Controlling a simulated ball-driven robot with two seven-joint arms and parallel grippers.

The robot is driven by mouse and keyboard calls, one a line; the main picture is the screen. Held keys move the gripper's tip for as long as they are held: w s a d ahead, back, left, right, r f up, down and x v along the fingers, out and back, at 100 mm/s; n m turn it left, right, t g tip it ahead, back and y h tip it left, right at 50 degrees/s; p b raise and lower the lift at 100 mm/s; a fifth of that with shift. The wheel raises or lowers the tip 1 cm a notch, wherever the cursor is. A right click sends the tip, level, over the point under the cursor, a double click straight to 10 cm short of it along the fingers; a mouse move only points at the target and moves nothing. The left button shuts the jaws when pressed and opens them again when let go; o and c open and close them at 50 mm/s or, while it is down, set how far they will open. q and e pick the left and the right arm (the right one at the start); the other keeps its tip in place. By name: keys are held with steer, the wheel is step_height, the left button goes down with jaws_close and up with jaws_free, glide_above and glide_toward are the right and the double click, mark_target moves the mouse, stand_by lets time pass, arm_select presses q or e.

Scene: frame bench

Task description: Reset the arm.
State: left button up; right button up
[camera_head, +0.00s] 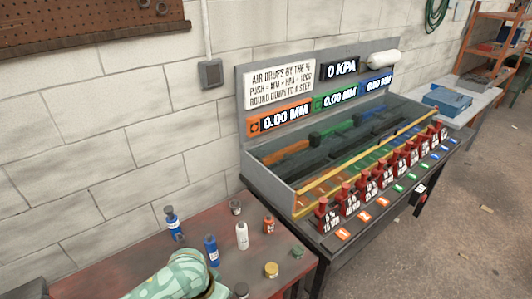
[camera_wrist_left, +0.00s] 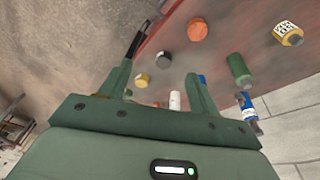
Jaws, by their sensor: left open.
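My left gripper (camera_wrist_left: 157,72) shows in the left wrist view with its two green fingers apart and nothing between them. Past the fingers lies the red table top with small bottles and jars, apart from the fingers as far as I can tell. In the head view my pale green patterned left arm (camera_head: 178,276) comes in at the bottom left over the red table; its fingers are hidden there. My right arm and gripper are in neither view.
The red table (camera_head: 120,252) holds a white bottle (camera_head: 242,236), blue bottles (camera_head: 211,250), an orange jar (camera_head: 269,225) and a yellow jar (camera_head: 271,270). A bench (camera_head: 275,192) with displays, coloured bars and red weights stands to the right. Open floor (camera_head: 440,250) lies at far right.

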arm_select(q)
steer(key=s+a+r+m+t+y, duration=0.1)
steer(key=s+a+r+t+y, duration=0.2)
steer(key=s+a+r, duration=0.45)
steer(key=s+a+r+m+t+y, duration=0.1)
steer(key=s+a+r+t+y, duration=0.3)
steer(key=a, duration=0.6)
steer(key=s+d+f+g+h+b, duration=0.1)
steer(key=s+d+f+g+b, duration=0.15)
steer(key=f, duration=0.95)
steer(key=s+d+f+g+h+b, duration=0.15)
steer(key=f+b, duration=0.25)
steer(key=f, duration=0.8)
steer(key=s+d+f+g+h+b, duration=0.1)
steer(key=s+f+h+b, duration=0.15)
steer(key=f, duration=1.05)
steer(key=s+f+n+g+b, duration=0.3)
steer(key=s+f+b, duration=0.4)
steer(key=s+f, duration=1.1)
step_height(320, 180, down, 3)
steer(key=shift+s+f, duration=0.1)
steer(key=shift+s, duration=0.15)
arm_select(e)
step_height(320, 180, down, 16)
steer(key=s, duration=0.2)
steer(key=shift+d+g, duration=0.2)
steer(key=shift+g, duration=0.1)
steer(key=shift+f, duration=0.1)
